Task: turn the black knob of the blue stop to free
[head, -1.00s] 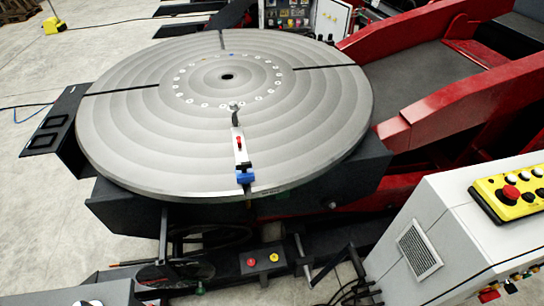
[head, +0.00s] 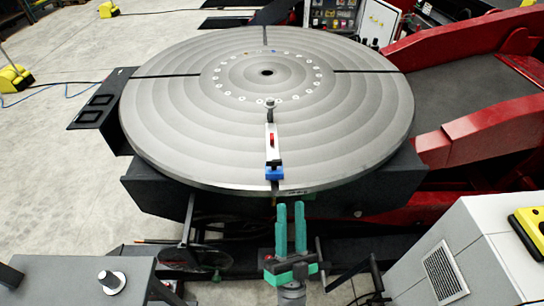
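The blue stop (head: 275,174) sits near the front rim of the large round grey table (head: 190,150), at the outer end of a pale bar (head: 270,156). A small dark part (head: 275,188) shows just below the blue stop; it is too small to tell whether it is the black knob or how it is turned. My gripper (head: 290,206) has two green fingers pointing up in the picture, with a gap between them. It is open and empty, below and slightly right of the blue stop, apart from it in the picture.
The bar carries a red piece (head: 271,140) and a dark upright clamp post (head: 270,106) at its inner end. A grey control cabinet (head: 480,250) stands at the lower right. Red frame arms (head: 470,80) rise at the right. A grey box (head: 85,280) is at the lower left.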

